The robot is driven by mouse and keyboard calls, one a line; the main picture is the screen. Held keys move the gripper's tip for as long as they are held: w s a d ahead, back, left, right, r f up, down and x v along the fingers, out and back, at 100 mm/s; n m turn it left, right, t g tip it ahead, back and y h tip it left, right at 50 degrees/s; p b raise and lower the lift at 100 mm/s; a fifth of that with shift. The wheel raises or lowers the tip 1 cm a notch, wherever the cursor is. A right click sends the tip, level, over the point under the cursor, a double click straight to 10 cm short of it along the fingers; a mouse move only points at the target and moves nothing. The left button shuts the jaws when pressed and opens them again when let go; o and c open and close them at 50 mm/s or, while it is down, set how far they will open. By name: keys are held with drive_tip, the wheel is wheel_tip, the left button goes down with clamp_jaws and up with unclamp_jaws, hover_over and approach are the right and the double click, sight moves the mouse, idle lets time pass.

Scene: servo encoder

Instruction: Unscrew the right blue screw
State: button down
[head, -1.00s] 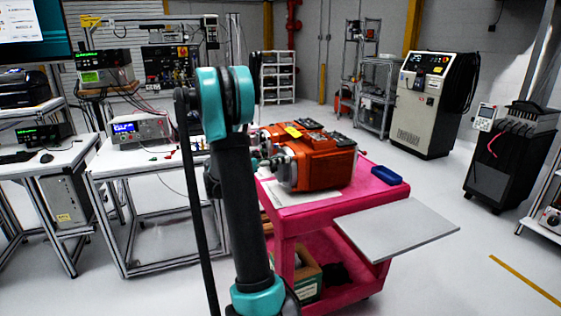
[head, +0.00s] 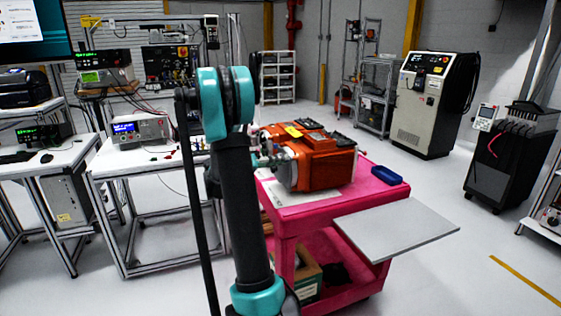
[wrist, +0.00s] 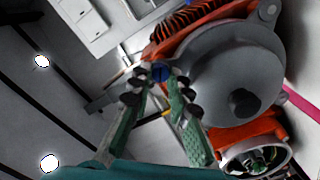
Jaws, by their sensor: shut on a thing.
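The orange servo motor (head: 322,170) lies on the pink cart, its grey end toward my arm. In the wrist view its round grey end cover (wrist: 225,85) fills the right half. A blue screw (wrist: 160,72) shows at the cover's left edge, between the tips of my gripper (wrist: 159,78). The fingers are closed in on the screw from both sides. No other blue screw is visible, so I cannot tell from the view alone which one this is. In the head view my arm hides most of the gripper.
The pink cart (head: 293,222) has a blue tray (head: 386,177) at its back right and a grey side shelf (head: 397,228) folded out. A white bench (head: 125,165) with instruments stands to the left.

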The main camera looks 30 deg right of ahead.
idle(0.3)
drive_tip(key=c, duration=1.4)
unclamp_jaws()
drive_tip(key=w+a+m, duration=0.1)
drive_tip(key=a+m, duration=0.2)
drive_tip(key=a, duration=0.2)
drive_tip(key=w+a+m, duration=0.1)
drive_tip(key=a+m, duration=0.3)
drive_tip(key=a, duration=0.2)
drive_tip(key=w+a+m, duration=0.2)
drive_tip(key=a+m, duration=0.2)
drive_tip(key=a, duration=0.2)
drive_tip(key=shift+s+d, duration=0.1)
